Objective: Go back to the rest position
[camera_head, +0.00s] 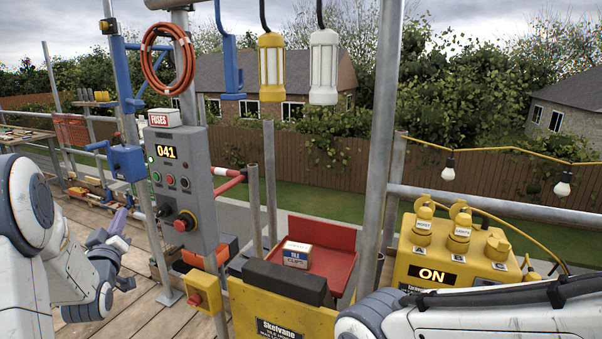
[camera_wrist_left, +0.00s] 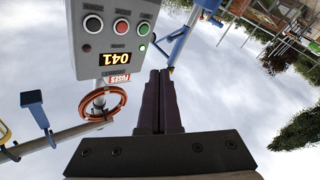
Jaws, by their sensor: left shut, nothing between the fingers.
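My left gripper (camera_head: 119,220) is at the left of the head view, in front of the left side of the grey control panel (camera_head: 185,190). Its purple fingers point up and are shut with nothing between them. In the left wrist view the two dark fingers (camera_wrist_left: 158,88) lie together, and the panel (camera_wrist_left: 112,40) shows upside down beyond them, reading 041. No contact between the fingers and the panel shows. My right arm shows only as a white link at the lower right; its gripper is out of view.
A yellow hoist unit (camera_head: 285,310) with a red seat-like tray (camera_head: 325,250) holding a small box (camera_head: 297,254) stands at centre. A yellow control box (camera_head: 450,262) reading ON is at right. Metal poles (camera_head: 380,130) stand between. Wooden decking (camera_head: 140,310) lies below the left arm.

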